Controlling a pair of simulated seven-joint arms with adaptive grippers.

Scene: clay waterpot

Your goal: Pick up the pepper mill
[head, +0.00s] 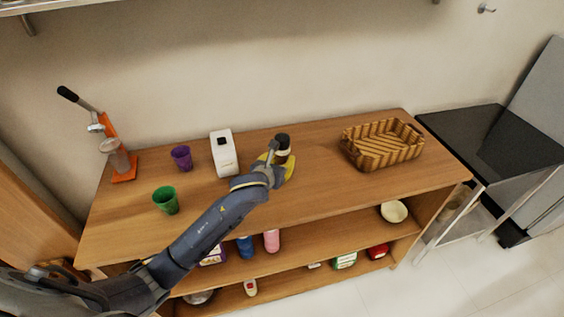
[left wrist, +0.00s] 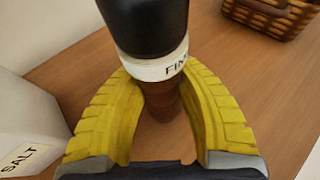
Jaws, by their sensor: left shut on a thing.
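The pepper mill (head: 282,142) has a black top and a white band; it stands upright on the wooden counter, partly hidden by my gripper in the head view. In the left wrist view the pepper mill (left wrist: 150,30) rises between the fingers, with part of a word on its white band and a brown lower body. My left gripper (head: 277,163) has yellow finger pads, and in the left wrist view the left gripper (left wrist: 162,105) is closed around the mill just below the band. My right gripper is not in view.
A white salt box (head: 223,153) stands close to the left of the mill. A purple cup (head: 182,158), a green cup (head: 166,200) and an orange juicer (head: 122,165) are further left. A wicker basket (head: 383,145) is to the right. Counter (head: 325,175) between mill and basket is clear.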

